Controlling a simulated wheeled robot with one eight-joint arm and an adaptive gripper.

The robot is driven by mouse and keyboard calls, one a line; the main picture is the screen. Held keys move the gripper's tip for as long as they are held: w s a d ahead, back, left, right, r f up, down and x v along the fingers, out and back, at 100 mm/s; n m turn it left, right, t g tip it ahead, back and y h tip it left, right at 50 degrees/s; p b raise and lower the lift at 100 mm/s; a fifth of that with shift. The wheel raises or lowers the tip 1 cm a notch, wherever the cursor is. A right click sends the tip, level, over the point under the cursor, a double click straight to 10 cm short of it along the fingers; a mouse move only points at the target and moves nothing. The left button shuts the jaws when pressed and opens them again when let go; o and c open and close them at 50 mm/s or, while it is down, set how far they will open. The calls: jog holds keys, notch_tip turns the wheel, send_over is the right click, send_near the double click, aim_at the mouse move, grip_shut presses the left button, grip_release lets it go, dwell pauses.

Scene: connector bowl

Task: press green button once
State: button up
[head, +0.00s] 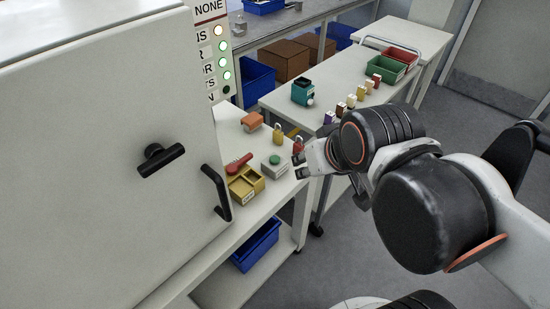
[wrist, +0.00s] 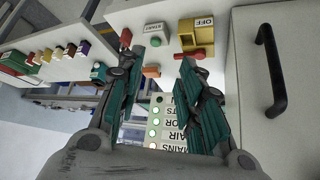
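The green button (head: 274,159) sits on top of a small grey box (head: 273,170) on the white bench beside the cabinet. In the wrist view, the green button (wrist: 155,41) shows upside down on its box, labelled START (wrist: 153,29), between and beyond my fingertips. My gripper (head: 299,165) is just right of the button box in the head view, apart from the button. In the wrist view, my gripper (wrist: 157,60) has its two fingers spread wide with nothing between them. The exact gap to the button is hard to judge.
Near the button are a yellow box (head: 245,186) with a red handle (head: 238,163), a yellow padlock (head: 278,135), a red padlock (head: 297,145) and an orange block (head: 252,121). A cabinet handle (head: 216,192) juts out at left. A cart (head: 335,80) stands behind.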

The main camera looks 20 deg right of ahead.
grip_shut()
dwell(1.1)
